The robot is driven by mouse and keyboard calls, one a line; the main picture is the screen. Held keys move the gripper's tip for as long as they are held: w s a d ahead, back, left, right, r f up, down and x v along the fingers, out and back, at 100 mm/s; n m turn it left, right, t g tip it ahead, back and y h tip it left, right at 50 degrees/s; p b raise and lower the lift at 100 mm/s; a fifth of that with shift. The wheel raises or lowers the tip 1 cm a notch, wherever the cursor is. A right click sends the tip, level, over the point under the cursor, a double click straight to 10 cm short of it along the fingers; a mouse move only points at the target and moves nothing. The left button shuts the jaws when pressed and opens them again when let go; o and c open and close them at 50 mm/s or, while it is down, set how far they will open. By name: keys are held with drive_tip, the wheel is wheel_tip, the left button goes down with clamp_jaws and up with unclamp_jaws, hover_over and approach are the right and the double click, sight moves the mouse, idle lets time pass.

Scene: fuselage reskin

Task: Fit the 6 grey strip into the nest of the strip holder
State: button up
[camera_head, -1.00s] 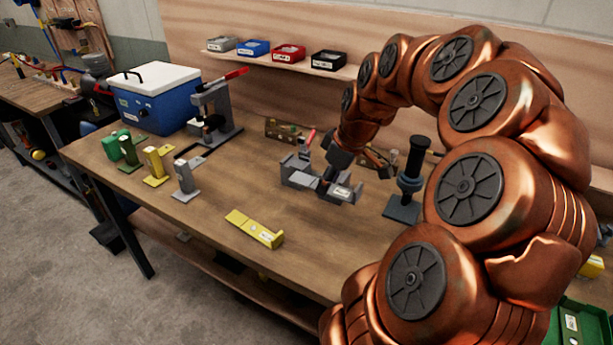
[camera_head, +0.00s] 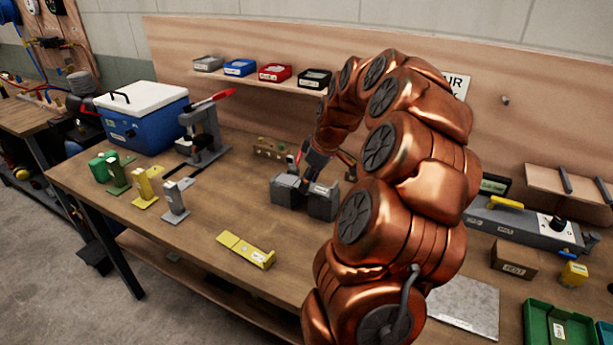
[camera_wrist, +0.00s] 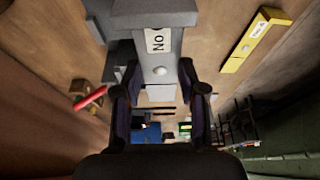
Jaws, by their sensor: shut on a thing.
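My gripper (camera_wrist: 160,100) reaches down at the middle of the bench, and its two fingers are shut on a grey part (camera_wrist: 160,45). That part carries a white label reading "NO" and a pale round spot. I take it to be the grey strip; its number is not readable. In the head view my gripper (camera_head: 312,186) is at grey blocks (camera_head: 322,205) on the bench top, which may be the strip holder. The nest is not visible. I cannot tell whether the held part touches the blocks or sits in them.
A yellow strip (camera_head: 246,251) lies in front of the blocks. Grey (camera_head: 175,203), yellow (camera_head: 146,190) and green (camera_head: 117,177) stands are at left, near a red-handled clamp (camera_head: 207,138) and a blue cooler (camera_head: 146,120). The bench between the stands and blocks is clear.

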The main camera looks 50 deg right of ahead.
drive_tip(key=w+d+f+p, duration=0.3)
drive_tip(key=w+f, duration=0.1)
drive_tip(key=shift+w+d, duration=0.2)
drive_tip(key=shift+d, duration=0.1)
idle(0.7)
drive_tip(key=shift+f, duration=0.45)
drive_tip(key=o, duration=1.2)
drive_tip(key=shift+r, duration=0.1)
drive_tip(key=b+v, duration=0.3)
drive_tip(key=v, duration=0.9)
drive_tip(key=shift+r, duration=0.3)
